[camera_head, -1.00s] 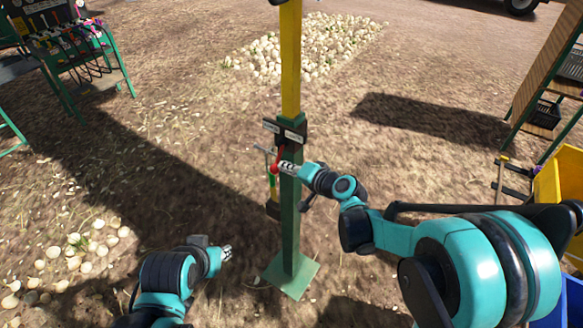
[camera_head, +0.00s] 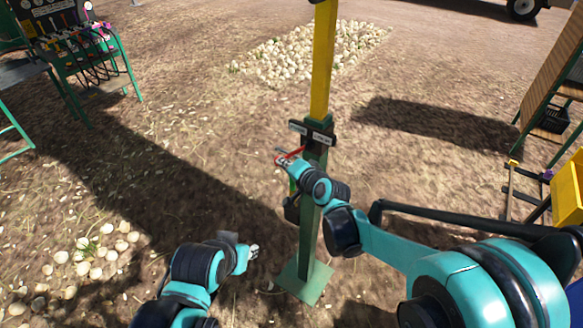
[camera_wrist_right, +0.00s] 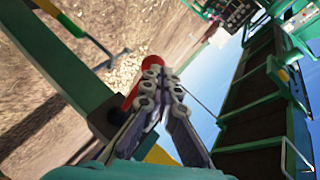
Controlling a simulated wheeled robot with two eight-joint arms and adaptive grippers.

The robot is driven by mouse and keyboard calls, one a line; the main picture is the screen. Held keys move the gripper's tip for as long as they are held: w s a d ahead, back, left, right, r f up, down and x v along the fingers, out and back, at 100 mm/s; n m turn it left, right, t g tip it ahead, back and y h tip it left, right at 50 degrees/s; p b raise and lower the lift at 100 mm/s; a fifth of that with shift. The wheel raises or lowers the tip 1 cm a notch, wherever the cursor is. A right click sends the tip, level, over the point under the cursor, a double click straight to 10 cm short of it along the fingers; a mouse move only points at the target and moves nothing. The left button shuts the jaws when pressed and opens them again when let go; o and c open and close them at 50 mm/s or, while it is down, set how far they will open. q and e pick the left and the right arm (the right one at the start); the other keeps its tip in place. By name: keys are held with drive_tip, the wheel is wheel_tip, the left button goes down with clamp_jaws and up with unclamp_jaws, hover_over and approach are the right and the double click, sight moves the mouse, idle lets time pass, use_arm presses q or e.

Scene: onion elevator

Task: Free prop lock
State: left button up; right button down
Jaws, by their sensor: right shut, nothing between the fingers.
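The prop is a green post (camera_head: 308,240) with a yellow upper bar (camera_head: 322,70), standing upright on a green base plate (camera_head: 304,283). A dark lock block with small labels (camera_head: 318,137) sits where yellow meets green. A red lock handle (camera_head: 293,153) sticks out left of the post; it also shows in the right wrist view (camera_wrist_right: 133,92). My right gripper (camera_head: 281,161) is shut and empty, its tips (camera_wrist_right: 152,68) close against the red handle. I cannot tell if they touch. My left gripper (camera_head: 253,252) is low, left of the post and apart from it; its finger opening is unclear.
Onions lie in a heap (camera_head: 310,55) behind the post and in a small patch (camera_head: 95,255) at left. A green-framed panel stand (camera_head: 75,50) is at back left. A wooden-sided frame (camera_head: 550,75) and yellow crate (camera_head: 568,190) are at right. The ground left of the post is open.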

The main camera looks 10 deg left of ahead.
use_arm(q)
drive_tip(key=shift+d, duration=0.1)
use_arm(e)
drive_tip(key=shift+w+d, duration=0.2)
drive_tip(key=shift+d, duration=0.7)
drive_tip(key=shift+r, duration=0.1)
